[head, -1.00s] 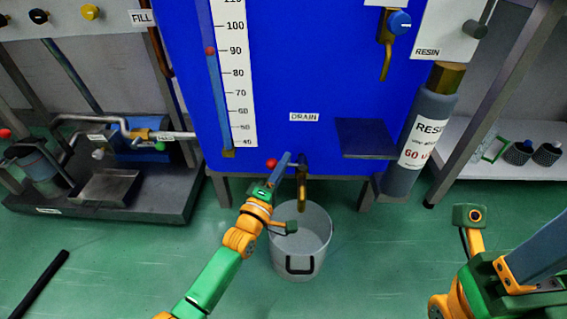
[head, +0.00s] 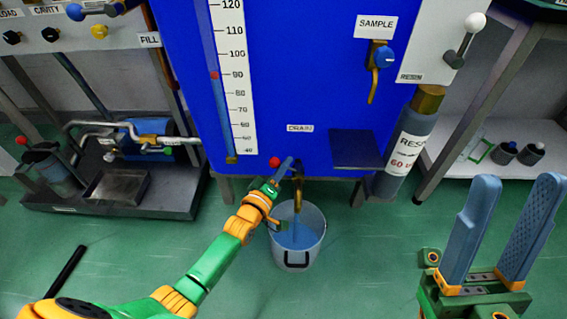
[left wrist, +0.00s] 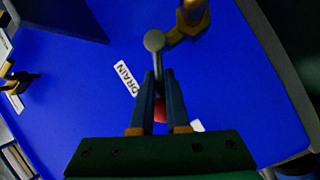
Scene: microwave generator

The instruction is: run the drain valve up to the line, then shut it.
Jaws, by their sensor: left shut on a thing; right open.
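The drain valve's lever with its red knob (head: 275,162) is under the DRAIN label (head: 300,128) at the bottom of the blue tank (head: 290,70). My left gripper (head: 284,168) is shut on the drain lever. In the left wrist view the red knob (left wrist: 160,110) shows between the fingers (left wrist: 160,85). Blue liquid runs from the brass drain spout (head: 297,186) into the bucket (head: 298,258) below, which holds some blue liquid. The gauge tube has a red marker (head: 214,75) near 90 on the scale (head: 238,85); I cannot tell the liquid level. My right gripper (head: 517,180) is open and empty.
A dark shelf (head: 355,150) juts from the tank right of the drain. A RESIN cylinder (head: 405,150) stands further right. A SAMPLE tap (head: 382,58) is above. Pump gear on a dark tray (head: 190,200) stands at left. The green floor around the bucket is clear.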

